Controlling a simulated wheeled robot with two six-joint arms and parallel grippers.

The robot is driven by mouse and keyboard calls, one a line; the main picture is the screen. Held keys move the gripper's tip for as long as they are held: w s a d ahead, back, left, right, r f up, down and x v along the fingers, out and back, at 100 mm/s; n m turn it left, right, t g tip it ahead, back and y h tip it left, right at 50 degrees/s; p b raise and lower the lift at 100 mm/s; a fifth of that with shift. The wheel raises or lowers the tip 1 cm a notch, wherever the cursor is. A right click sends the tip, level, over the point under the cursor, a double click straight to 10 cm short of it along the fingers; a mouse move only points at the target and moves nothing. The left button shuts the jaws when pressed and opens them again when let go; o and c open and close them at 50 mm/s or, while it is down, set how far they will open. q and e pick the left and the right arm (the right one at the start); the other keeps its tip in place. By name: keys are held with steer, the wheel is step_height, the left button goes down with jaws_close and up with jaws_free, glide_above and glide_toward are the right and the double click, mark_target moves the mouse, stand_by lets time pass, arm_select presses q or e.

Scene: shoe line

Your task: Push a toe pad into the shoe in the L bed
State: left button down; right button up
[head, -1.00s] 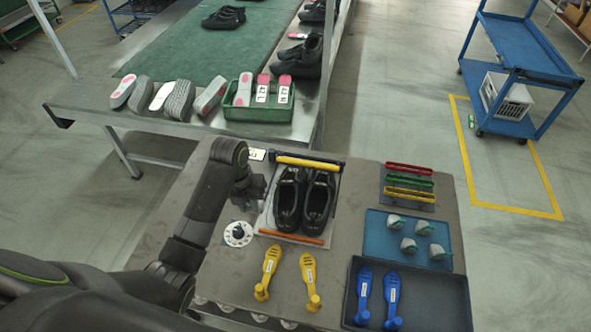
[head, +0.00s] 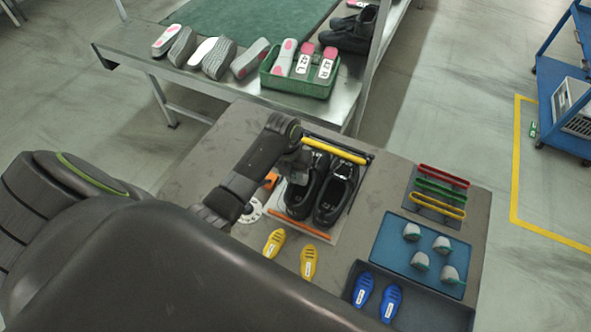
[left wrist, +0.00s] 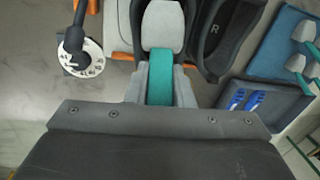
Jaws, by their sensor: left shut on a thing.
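Two black shoes lie side by side in a bed plate at the middle of the bench: the left shoe (head: 301,198) and the right shoe (head: 336,195), marked R in the left wrist view (left wrist: 214,30). My left gripper (head: 293,163) is over the left shoe. In the left wrist view my left gripper (left wrist: 160,88) is shut on the teal part of a grey toe pad (left wrist: 162,25). The pad's grey end lies within the outline of the left shoe's opening; how deep it sits I cannot tell. My right gripper is out of view.
A yellow bar (head: 334,151) crosses behind the shoes and an orange bar (head: 302,223) in front. A white dial (head: 249,211) is left of them. Several toe pads stand on a blue tray (head: 392,250). Yellow and blue shoe-shaped pieces lie nearer.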

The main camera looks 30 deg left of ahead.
mark_target(295, 182)
arm_select(q)
steer(key=shift+d+f+b, duration=0.2)
steer(key=shift+f+b, duration=0.6)
steer(key=shift+f, duration=0.7)
steer(key=f+b, duration=0.1)
steer(key=b, duration=0.1)
steer(key=w+f+b, duration=0.1)
steer(key=f+b, duration=0.1)
steer(key=w+f+b, duration=0.1)
steer(key=f+b, duration=0.1)
steer(key=b, duration=0.1)
steer(key=shift+w+d, duration=0.15)
steer(key=shift+w+a+f+b, duration=0.15)
steer(key=shift+w+b, duration=0.45)
steer(key=shift+w, duration=0.35)
steer(key=shift+w+a+f+b, duration=0.15)
steer(key=shift+w+b, duration=0.45)
steer(key=shift+w, duration=0.35)
steer(key=shift+r, duration=0.1)
steer(key=c, duration=1.2)
jaws_free()
steer(key=shift+o, duration=0.2)
steer(key=shift+r, duration=0.1)
